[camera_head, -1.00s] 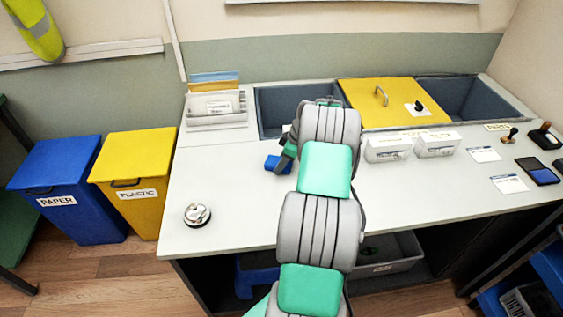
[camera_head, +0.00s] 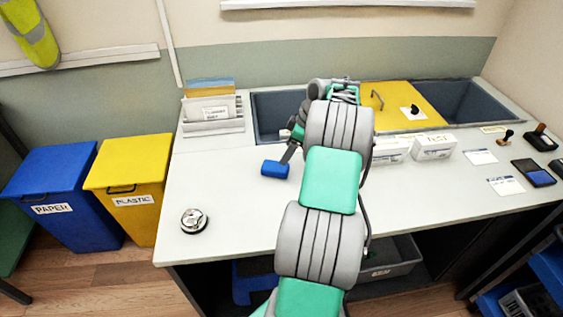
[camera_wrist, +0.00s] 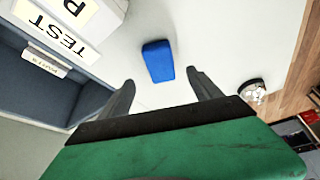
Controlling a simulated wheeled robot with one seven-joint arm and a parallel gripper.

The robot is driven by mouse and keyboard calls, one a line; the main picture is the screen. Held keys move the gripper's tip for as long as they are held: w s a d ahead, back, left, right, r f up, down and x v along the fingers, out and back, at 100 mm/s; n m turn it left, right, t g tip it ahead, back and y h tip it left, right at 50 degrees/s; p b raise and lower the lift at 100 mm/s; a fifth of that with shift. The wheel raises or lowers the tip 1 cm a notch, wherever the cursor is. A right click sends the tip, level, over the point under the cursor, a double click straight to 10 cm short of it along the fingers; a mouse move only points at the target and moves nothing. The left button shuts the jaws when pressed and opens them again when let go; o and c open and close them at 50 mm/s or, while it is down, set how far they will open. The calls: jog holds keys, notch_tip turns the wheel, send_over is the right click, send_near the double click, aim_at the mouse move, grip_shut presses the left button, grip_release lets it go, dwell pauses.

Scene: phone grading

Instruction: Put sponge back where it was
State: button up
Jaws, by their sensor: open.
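The blue sponge (camera_head: 275,169) lies flat on the white counter, left of my arm. In the wrist view the sponge (camera_wrist: 158,61) is ahead of the gap between my fingers and apart from them. My gripper (camera_wrist: 161,84) is open and empty. In the head view a finger of my gripper (camera_head: 289,152) shows just behind and right of the sponge; the rest is partly hidden by my arm.
The counter (camera_head: 235,215) is clear in front of and left of the sponge. A silver bell (camera_head: 194,220) stands at the left front. A grey sunken bin (camera_head: 262,125), a card holder (camera_head: 212,118) and a yellow lid (camera_head: 400,95) are behind. White labelled boxes (camera_head: 434,147) stand right.

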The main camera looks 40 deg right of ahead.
jog(key=w+a+r+m, duration=0.1)
jog(key=a+r, duration=0.3)
jog(key=a, duration=0.4)
jog(key=a+r+m+h, duration=0.1)
jog(key=a+r, duration=0.2)
jog(key=a, duration=0.5)
jog(key=w+a+r+m, duration=0.1)
jog(key=a+r, duration=0.3)
jog(key=a, duration=0.4)
jog(key=s+a+f+m+h, duration=0.1)
jog(key=s+a+f+m, duration=0.1)
jog(key=s+a, duration=1.2)
jog(key=shift+s+a+f+m+g+h, duration=0.35)
jog(key=shift+s+m, duration=0.45)
jog(key=shift+s, duration=0.15)
